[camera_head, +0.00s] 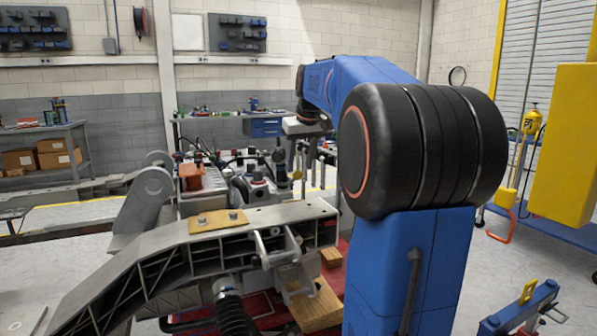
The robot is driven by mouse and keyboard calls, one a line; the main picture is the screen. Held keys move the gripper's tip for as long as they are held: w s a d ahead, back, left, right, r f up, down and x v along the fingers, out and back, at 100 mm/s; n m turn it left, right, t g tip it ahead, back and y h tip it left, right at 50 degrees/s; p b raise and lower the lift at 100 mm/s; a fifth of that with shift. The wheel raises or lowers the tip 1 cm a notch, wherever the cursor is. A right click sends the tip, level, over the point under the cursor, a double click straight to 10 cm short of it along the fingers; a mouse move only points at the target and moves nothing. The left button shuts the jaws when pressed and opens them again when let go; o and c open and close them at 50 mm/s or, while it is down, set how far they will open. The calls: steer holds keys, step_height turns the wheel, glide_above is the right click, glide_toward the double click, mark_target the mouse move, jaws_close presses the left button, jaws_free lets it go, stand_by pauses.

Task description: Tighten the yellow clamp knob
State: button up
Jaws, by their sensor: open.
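A small yellow piece (297,175), which looks like the clamp knob, shows among the engine parts just behind the chassis fixture. My gripper (304,158) points down at the far end of my blue arm, close above or beside this yellow piece. Its fingers are thin and small in the picture, and they look apart. I cannot tell whether they touch the yellow piece or stand around it. The grey chassis frame (160,262) runs across the foreground, with a tan plate (217,221) bolted on top.
My large arm joint hides much of the right middle. Wooden blocks (318,306) lie on the red base under the frame. An orange-red part (190,176) sits on the engine. A blue workbench (265,127) stands behind. A yellow post (565,150) stands at right.

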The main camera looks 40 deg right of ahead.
mark_target(298, 172)
steer(key=shift+x, duration=1.7)
steer(key=shift+c, duration=0.5)
steer(key=c, duration=1)
steer(key=shift+o, duration=0.2)
